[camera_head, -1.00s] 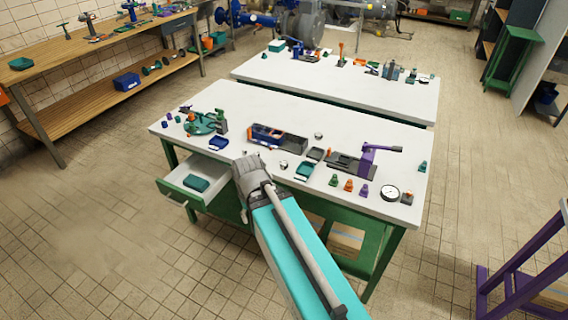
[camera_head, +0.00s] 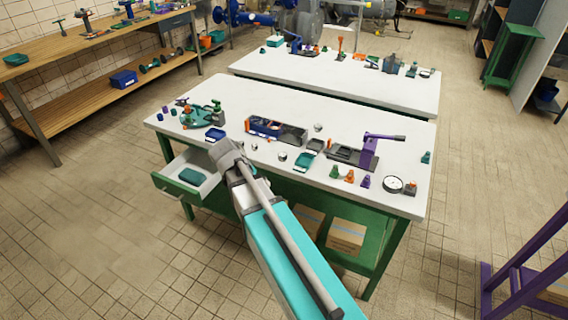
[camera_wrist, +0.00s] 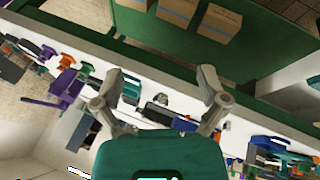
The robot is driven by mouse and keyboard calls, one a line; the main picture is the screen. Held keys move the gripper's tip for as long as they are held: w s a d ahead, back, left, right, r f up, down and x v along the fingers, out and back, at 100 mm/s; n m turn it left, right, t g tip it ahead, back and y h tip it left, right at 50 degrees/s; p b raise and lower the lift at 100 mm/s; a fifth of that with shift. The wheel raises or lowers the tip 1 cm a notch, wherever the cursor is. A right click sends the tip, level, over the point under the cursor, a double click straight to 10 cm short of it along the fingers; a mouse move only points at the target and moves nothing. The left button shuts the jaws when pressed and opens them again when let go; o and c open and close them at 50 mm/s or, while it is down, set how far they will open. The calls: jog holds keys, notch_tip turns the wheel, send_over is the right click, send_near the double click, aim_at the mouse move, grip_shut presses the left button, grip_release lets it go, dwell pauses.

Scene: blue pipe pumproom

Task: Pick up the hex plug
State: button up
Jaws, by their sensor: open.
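A small silvery round piece (camera_head: 282,156), possibly the hex plug, lies near the front edge of the white table (camera_head: 240,101). It also shows in the wrist view (camera_wrist: 161,99), between and beyond my fingers. Similar small metal pieces lie behind it (camera_head: 318,127) and near my gripper (camera_head: 254,147); they are too small to tell apart. My gripper (camera_wrist: 162,88) is open and empty. In the head view my gripper (camera_head: 226,152) is over the table's front edge, left of the silvery piece and apart from it; its fingers are hard to make out there.
A teal tray (camera_head: 303,162), a blue and grey bin (camera_head: 290,137) and a purple-handled press (camera_head: 369,153) stand around the piece. Coloured plugs (camera_head: 349,176) and a gauge (camera_head: 392,184) are at right. An open drawer (camera_head: 170,186) juts out below the table at left.

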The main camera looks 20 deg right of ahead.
jog(key=w+d+m+h+b, duration=0.4)
jog(key=w+m+h+b, duration=0.3)
jog(key=w+m, duration=0.3)
jog(key=shift+w+r+t, duration=0.3)
jog(key=shift+w, duration=1.85)
jog(key=shift+d, duration=0.1)
jog(key=b, duration=0.3)
send_near(282, 154)
jog(key=d+f, duration=0.2)
jog(key=d, duration=0.1)
jog(key=shift+s+f, duration=0.2)
jog(key=shift+f, duration=0.05)
jog(key=shift+d+f+b, duration=0.15)
jog(key=shift+d+b, duration=0.15)
jog(key=shift+d, duration=0.3)
jog(key=shift+w+b+x, duration=0.15)
jog(key=shift+b+x, duration=0.4)
jog(key=shift+x, duration=0.75)
jog(key=shift+w+b+x, duration=0.2)
jog(key=shift+b+x, duration=0.3)
jog(key=shift+x, duration=0.85)
jog(key=shift+r, duration=0.25)
